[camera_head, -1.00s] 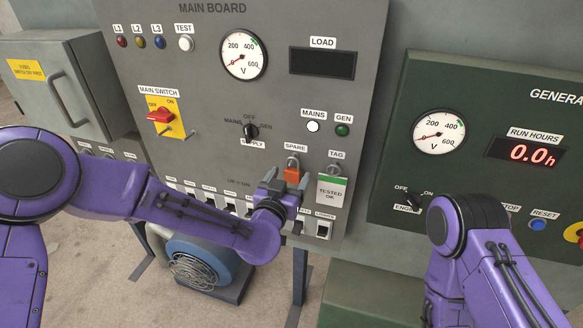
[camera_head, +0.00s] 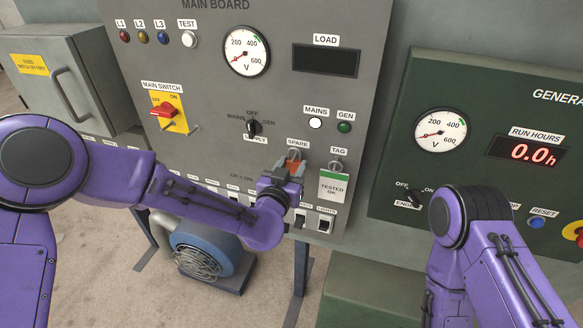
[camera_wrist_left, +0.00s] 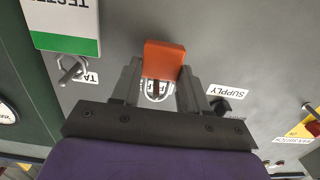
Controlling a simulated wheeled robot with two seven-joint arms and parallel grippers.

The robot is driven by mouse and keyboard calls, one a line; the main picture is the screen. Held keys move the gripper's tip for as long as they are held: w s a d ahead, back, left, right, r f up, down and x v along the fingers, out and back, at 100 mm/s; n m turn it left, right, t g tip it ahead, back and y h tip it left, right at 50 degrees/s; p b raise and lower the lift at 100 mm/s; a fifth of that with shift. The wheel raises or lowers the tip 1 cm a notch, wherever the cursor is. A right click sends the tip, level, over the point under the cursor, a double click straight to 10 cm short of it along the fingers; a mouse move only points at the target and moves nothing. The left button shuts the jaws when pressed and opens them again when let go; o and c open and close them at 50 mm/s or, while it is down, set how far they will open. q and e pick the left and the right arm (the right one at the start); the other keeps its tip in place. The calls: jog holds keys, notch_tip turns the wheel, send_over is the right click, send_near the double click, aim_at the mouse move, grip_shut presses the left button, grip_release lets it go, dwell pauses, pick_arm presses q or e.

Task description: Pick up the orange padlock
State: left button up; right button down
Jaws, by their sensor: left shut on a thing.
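The orange padlock (camera_head: 294,165) hangs below the SPARE label on the main board. Most of it is hidden behind my left gripper (camera_head: 286,172) in the head view. In the left wrist view the orange padlock (camera_wrist_left: 164,60) sits between the two fingers of my left gripper (camera_wrist_left: 162,82), which is shut on it. Its shackle shows only in part, close to the board. My right arm (camera_head: 470,245) comes in at the lower right; its gripper is out of view.
A white and green TESTED OK tag (camera_head: 332,185) hangs just right of the padlock. A row of switches, with the LIGHTS switch (camera_head: 325,222), lies below. A blue motor (camera_head: 207,245) stands under the board. The generator panel (camera_head: 400,150) is at the right.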

pick_arm(q)
jog(key=f+p+v, duration=0.1)
jog(key=p+v, duration=0.2)
jog(key=v, duration=1.5)
jog(key=shift+r+p, duration=0.35)
jog(key=shift+p, duration=0.2)
